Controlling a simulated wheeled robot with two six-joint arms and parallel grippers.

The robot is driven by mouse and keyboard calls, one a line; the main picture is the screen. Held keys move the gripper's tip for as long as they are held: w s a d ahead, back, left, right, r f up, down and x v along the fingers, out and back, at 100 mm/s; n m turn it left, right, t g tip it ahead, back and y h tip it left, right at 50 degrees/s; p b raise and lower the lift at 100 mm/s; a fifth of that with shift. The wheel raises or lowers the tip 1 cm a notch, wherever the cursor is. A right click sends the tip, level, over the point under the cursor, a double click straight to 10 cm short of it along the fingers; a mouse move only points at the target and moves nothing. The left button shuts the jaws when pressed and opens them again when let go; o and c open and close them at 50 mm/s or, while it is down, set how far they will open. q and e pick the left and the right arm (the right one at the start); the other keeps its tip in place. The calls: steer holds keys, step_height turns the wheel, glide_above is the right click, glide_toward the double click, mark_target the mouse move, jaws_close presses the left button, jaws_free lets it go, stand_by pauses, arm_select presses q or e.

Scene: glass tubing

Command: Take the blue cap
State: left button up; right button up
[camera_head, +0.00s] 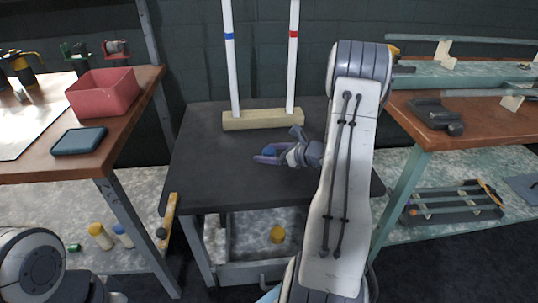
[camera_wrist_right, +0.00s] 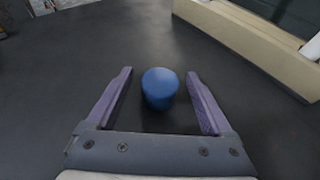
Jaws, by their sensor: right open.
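The blue cap (camera_wrist_right: 159,88) stands on the dark table, between the two purple fingers of my right gripper (camera_wrist_right: 159,92) in the right wrist view. There is a gap between the cap and each finger, so the gripper is open around it and not touching. In the head view, the blue cap (camera_head: 269,152) shows small between the fingers of my right gripper (camera_head: 264,156), low over the dark table (camera_head: 215,175). My left gripper is not in view; only part of my left arm shows at the lower left.
A wooden block (camera_head: 263,119) holding two white tubes, one blue-banded and one red-banded, stands behind the cap. An open drawer (camera_head: 252,268) below holds a yellow cap (camera_head: 277,234). A red bin (camera_head: 101,92) sits on the left bench. The table's left part is clear.

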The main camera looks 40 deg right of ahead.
steer(key=shift+c, duration=0.2)
jaws_close()
steer(key=shift+r, duration=0.1)
